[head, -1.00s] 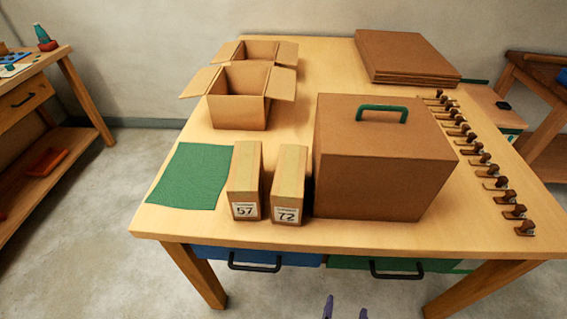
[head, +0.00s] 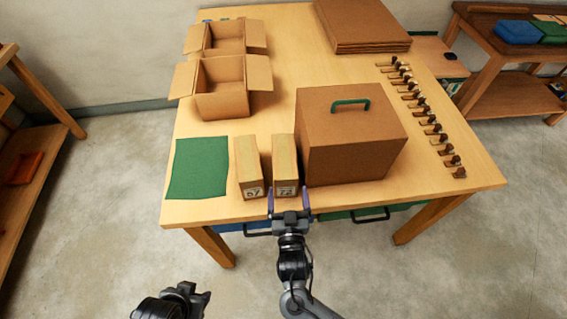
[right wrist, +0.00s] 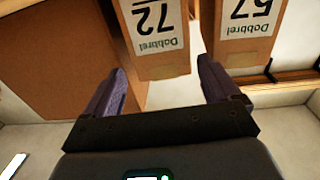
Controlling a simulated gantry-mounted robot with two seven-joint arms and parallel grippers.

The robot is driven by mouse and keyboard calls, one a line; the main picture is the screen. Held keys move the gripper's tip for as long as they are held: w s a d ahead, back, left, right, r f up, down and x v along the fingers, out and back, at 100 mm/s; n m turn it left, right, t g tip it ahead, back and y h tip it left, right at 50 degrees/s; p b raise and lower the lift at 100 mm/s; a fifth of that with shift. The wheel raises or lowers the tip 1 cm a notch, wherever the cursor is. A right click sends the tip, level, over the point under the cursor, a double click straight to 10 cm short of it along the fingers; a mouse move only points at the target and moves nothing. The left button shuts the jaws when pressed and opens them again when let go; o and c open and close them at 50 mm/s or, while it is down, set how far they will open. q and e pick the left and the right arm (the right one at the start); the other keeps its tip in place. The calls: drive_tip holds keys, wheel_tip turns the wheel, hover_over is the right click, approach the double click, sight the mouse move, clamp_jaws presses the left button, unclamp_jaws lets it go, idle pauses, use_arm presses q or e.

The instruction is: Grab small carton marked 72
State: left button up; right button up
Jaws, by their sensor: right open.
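The small tan carton marked 72 (head: 284,155) stands upright near the table's front edge, between the carton marked 57 (head: 248,165) and a large brown box. My right gripper (head: 288,190) is open at its front face, one purple finger toward each side. In the right wrist view, the 72 carton (right wrist: 153,40) appears upside down between the open fingers (right wrist: 162,72); the 57 carton (right wrist: 242,35) is beyond the right finger. I cannot tell whether the fingers touch the carton. My left gripper (head: 192,294) is low in the head view, its jaws unclear.
The large brown box (head: 350,140) with a green handle stands close on the right of the 72 carton. A green mat (head: 197,168) lies on the left. Two open boxes, flat cardboard (head: 362,28) and a row of small brown pieces (head: 430,120) are farther off.

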sight(287, 184)
drive_tip(key=w, duration=0.3)
drive_tip(key=shift+w+a+f+b, duration=0.1)
drive_tip(key=shift+w+a+b, duration=0.05)
drive_tip(key=shift+w, duration=0.75)
drive_tip(key=shift+w+a+b, duration=0.15)
drive_tip(key=shift+w+b, duration=0.05)
drive_tip(key=shift+w, duration=0.7)
drive_tip(key=shift+w+a+f+b, duration=0.1)
drive_tip(key=shift+w+a+b, duration=0.05)
drive_tip(key=shift+w, duration=0.75)
drive_tip(key=shift+r, duration=0.1)
drive_tip(key=c, duration=0.9)
drive_tip(key=shift+c, duration=0.2)
drive_tip(key=shift+r, duration=0.15)
